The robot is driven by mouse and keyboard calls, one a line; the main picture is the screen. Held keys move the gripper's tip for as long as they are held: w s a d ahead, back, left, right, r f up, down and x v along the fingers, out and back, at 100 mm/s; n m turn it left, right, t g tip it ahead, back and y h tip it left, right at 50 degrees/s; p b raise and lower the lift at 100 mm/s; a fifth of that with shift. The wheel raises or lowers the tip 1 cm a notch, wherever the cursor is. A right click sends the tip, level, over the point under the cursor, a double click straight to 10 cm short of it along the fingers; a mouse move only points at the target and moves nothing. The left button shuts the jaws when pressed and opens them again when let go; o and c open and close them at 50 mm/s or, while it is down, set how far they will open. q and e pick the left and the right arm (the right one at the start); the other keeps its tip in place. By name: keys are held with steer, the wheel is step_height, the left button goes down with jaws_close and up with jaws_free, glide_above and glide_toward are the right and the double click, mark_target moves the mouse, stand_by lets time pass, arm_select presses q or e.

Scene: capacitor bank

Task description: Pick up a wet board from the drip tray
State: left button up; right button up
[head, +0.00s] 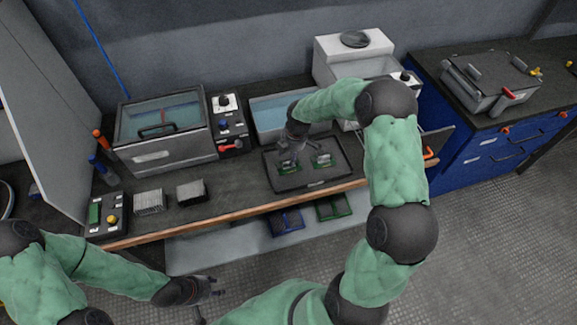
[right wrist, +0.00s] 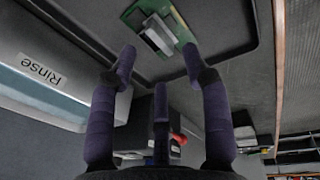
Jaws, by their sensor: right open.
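The dark drip tray (head: 318,186) lies on the bench with two green boards in it, a left board (head: 288,168) and a right board (head: 323,160). My right gripper (head: 294,149) hangs over the tray's left part, close to the left board. In the right wrist view the open fingers (right wrist: 158,56) are spread on either side of the near end of a green board (right wrist: 160,28) with a pale block on it. Nothing is held. My left gripper (head: 216,288) is low in front of the bench, its fingers apart and empty.
A rinse tank (head: 270,120) stands right behind the tray; its label shows in the right wrist view. A lidded bath (head: 165,128) and two finned blocks (head: 170,197) are to the left. Blue and green baskets (head: 333,207) sit below the bench edge.

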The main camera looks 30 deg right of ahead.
mark_target(289, 161)
steer(key=f, duration=0.1)
steer(key=f+b, duration=0.1)
steer(key=f, duration=0.1)
steer(key=w+f+b, duration=0.1)
steer(key=f, duration=0.1)
steer(key=shift+s+r, duration=0.1)
steer(key=shift+s, duration=0.05)
jaws_close()
